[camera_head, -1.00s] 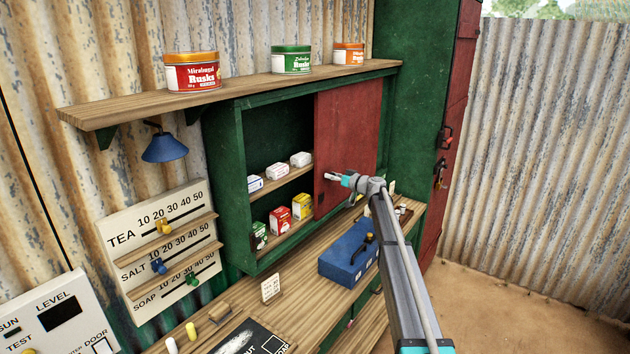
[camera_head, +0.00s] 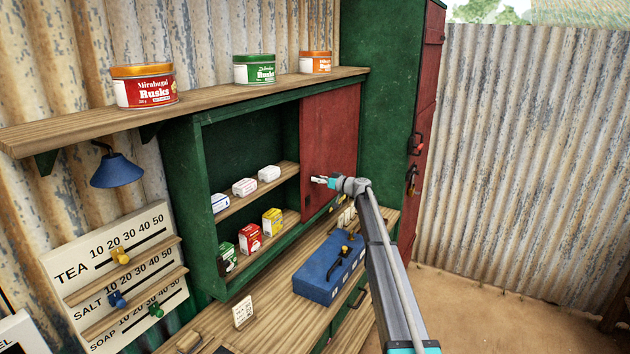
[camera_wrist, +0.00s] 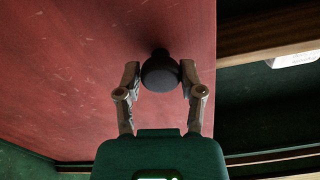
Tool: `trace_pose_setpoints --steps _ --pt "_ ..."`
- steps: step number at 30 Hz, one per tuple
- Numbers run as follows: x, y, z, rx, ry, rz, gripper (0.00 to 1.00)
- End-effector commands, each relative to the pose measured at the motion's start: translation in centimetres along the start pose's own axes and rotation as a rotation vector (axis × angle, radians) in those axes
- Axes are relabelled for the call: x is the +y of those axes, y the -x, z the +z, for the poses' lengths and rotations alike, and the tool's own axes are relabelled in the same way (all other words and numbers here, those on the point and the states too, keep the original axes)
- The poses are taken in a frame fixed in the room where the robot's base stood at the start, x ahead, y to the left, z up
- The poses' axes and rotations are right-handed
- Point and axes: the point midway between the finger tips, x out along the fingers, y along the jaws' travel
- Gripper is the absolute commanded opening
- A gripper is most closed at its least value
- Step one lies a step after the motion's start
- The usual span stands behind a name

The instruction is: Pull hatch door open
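The hatch door appears to be the red panel (camera_head: 330,125) on the right part of the green cabinet front. The cabinet's left part stands open. In the wrist view the red panel (camera_wrist: 70,80) fills the left side, with its edge and the dark opening on the right. A round dark knob (camera_wrist: 160,75) stands out from the panel. My gripper (camera_head: 318,180) is at the panel's left part, and its two fingers (camera_wrist: 160,68) sit close on either side of the knob, apparently gripping it. The arm hides part of the panel's lower right.
Small boxes stand on the cabinet shelves (camera_head: 230,205). A blue case (camera_head: 322,272) lies on the wooden counter below the gripper. Rusk tins (camera_head: 146,86) stand on the shelf above. A tall green locker (camera_head: 390,70) stands close on the right. Bare ground lies beyond it.

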Motion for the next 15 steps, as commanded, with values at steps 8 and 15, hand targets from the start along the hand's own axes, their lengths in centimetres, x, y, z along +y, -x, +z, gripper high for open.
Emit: trace_pose_setpoints --steps 8,15 --pt "-0.25 -0.34 0.00 0.002 -0.002 -0.004 0.82" --pt "-0.33 -0.46 -0.03 0.003 -0.003 -0.005 0.82"
